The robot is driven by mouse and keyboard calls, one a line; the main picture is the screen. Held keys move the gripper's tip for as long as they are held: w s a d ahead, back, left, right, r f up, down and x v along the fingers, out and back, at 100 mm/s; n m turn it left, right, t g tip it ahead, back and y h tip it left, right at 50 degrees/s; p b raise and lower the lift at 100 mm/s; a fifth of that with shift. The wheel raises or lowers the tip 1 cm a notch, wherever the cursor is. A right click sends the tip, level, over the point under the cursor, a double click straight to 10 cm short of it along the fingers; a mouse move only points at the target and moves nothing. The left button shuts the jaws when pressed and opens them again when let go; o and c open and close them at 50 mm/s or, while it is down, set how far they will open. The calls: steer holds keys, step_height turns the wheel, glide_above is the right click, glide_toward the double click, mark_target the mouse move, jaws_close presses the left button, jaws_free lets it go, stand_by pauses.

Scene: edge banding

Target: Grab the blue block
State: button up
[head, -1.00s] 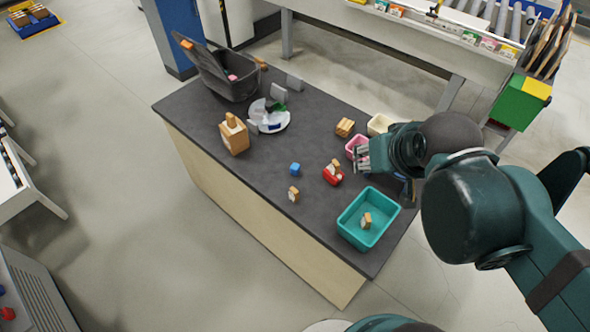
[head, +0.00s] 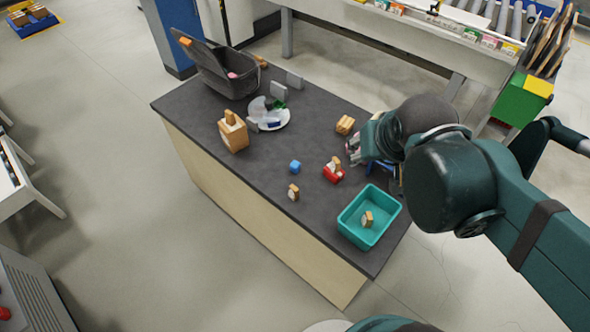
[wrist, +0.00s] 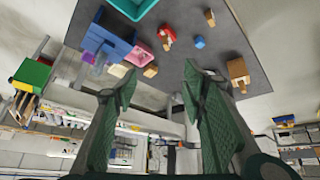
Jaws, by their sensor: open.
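The small blue block (head: 295,167) lies on the dark tabletop, left of the red object, with open table around it. It also shows in the wrist view (wrist: 199,42), beyond my fingers near the upper middle. My gripper (head: 354,150) is at the right part of the table in the head view, to the right of the blue block and apart from it. In the wrist view my gripper (wrist: 160,85) has its two green fingers wide apart with nothing between them.
A red object (head: 333,174) and a small wooden piece (head: 293,192) are near the block. A teal bin (head: 345,228) stands at the front right corner. A wooden block (head: 233,135), a white plate (head: 270,126) and a dark crate (head: 237,88) are farther left.

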steer(key=w+a+f+m+h+b, duration=0.25)
steer(key=w+f+b, duration=0.35)
steer(key=w+f, duration=0.35)
steer(key=m+t+h+b, duration=0.3)
steer(key=m+h+b, duration=0.35)
steer(key=b, duration=0.75)
glide_toward(294, 164)
steer(key=d, duration=0.1)
steer(key=w+d, duration=0.1)
steer(key=shift+w+d+n, duration=0.35)
steer(key=shift+d+n, duration=0.05)
steer(key=shift+a+f, duration=0.5)
steer(key=shift+f, duration=0.1)
steer(key=shift+b+x, duration=0.4)
steer(key=shift+x, duration=0.85)
steer(key=shift+d, duration=0.1)
steer(key=shift+b+x, duration=0.85)
steer(key=shift+x, duration=1.7)
